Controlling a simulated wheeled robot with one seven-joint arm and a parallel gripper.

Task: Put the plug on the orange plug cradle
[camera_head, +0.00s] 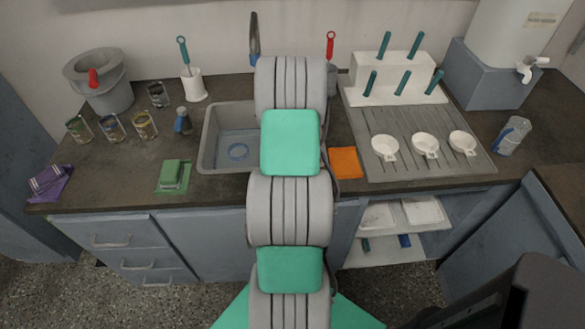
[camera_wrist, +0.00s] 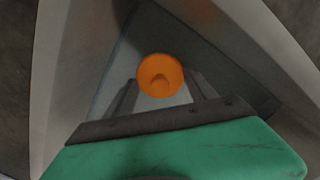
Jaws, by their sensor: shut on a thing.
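In the wrist view, my gripper (camera_wrist: 163,88) is shut on a round orange piece, which I take to be the plug (camera_wrist: 158,70). It shows between the two dark fingers, with a darker notch at its lower edge. Grey sloping surfaces lie behind it; how far it is from them I cannot tell. In the head view, my arm hides the gripper and the plug. A flat orange pad, apparently the plug cradle (camera_head: 345,163), lies on the counter just right of my arm, near the front edge. Nothing is seen on it.
A ribbed drainboard (camera_head: 385,175) with several white cups is right of the pad. A white tool rack (camera_head: 398,80) stands behind.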

